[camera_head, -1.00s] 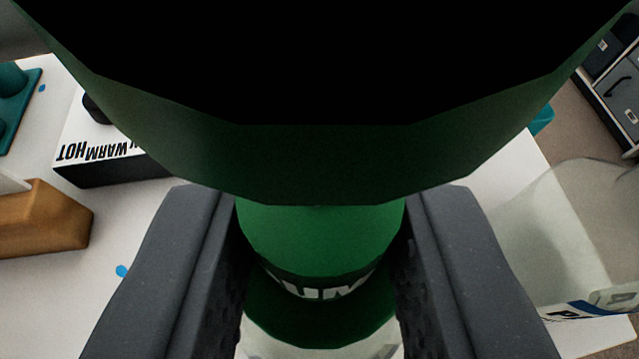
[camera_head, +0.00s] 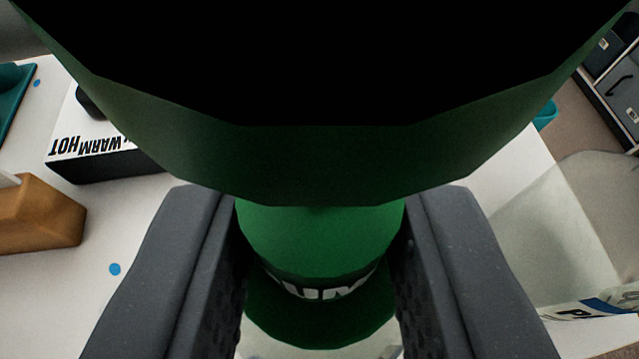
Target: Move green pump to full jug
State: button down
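The green pump (camera_head: 320,238) sits between the two dark fingers of my gripper (camera_head: 322,262), which press on its sides. The pump's wide dark green top fills the upper middle of the view and hides much of the scene. White lettering shows on its lower part, with a green flange below. A pale rounded surface shows under the flange at the bottom edge; I cannot tell whether the pump touches it. A translucent jug (camera_head: 560,235) with a blue and white label stands at the right. I cannot tell how full it is.
On the white table (camera_head: 60,300), a box marked WARM and HOT (camera_head: 95,145) stands at upper left. A brown block (camera_head: 40,215) and a teal object (camera_head: 12,95) lie at the left edge. Grey drawers (camera_head: 618,85) stand beyond the table at upper right.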

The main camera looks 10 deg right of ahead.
jog(key=c, duration=1.1)
grip_release()
jog(key=shift+o, duration=0.2)
jog(key=shift+s, duration=0.1)
jog(key=s+a+r+p, duration=0.2)
jog(key=s+r, duration=0.8)
jog(key=s, duration=0.2)
jog(key=shift+s+p, duration=0.2)
jog(key=shift+p, duration=0.15)
jog(key=shift+r, duration=0.1)
